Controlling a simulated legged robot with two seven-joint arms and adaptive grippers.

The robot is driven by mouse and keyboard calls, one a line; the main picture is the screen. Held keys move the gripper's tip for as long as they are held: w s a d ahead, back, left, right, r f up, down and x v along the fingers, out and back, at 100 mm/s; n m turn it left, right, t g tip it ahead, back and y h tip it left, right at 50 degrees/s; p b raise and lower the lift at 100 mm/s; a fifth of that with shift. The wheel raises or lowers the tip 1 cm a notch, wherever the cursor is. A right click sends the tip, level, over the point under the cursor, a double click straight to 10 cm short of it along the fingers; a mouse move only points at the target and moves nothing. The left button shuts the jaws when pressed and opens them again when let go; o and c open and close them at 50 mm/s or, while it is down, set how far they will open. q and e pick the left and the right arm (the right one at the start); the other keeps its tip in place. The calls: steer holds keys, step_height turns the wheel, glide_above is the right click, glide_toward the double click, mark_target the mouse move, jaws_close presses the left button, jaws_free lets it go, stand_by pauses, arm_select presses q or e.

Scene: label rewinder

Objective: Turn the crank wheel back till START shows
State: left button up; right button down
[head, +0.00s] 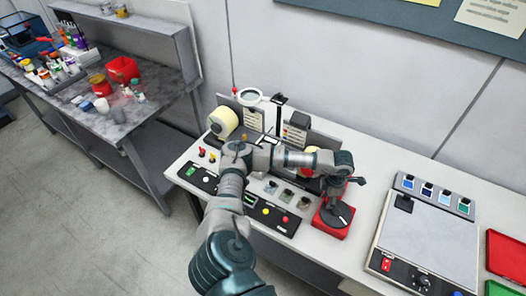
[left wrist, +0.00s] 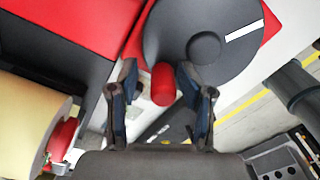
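The crank wheel (left wrist: 205,40) is a dark grey disc with a round hub and a white stripe, on a red base (left wrist: 90,12). The stripe points to the upper right in the left wrist view. A red crank knob (left wrist: 163,85) stands near the rim. My left gripper (left wrist: 158,75) has one finger on each side of this knob, with a visible gap at least on the left. In the head view, my left gripper (head: 335,192) reaches down over the wheel on its red base (head: 327,229). I cannot make out START. My right gripper is out of view.
A cream label roll (head: 223,122) stands at the bench's back left; a cream roll (left wrist: 28,125) also shows in the left wrist view. A button panel (head: 268,214) lies left of the wheel. A grey flat-topped device (head: 425,245) and red tray (head: 506,258) are at right.

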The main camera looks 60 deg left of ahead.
arm_select(q)
steer(key=shift+d, duration=0.1)
steer(key=shift+r, duration=0.1)
steer(key=shift+w+r+p, duration=0.1)
steer(key=shift+r+p, duration=0.4)
steer(key=shift+r, duration=0.15)
step_height(320, 180, up, 8)
steer(key=p, duration=0.4)
steer(key=shift+f+p, duration=0.15)
steer(key=shift+p, duration=0.2)
steer(key=shift+f, duration=0.1)
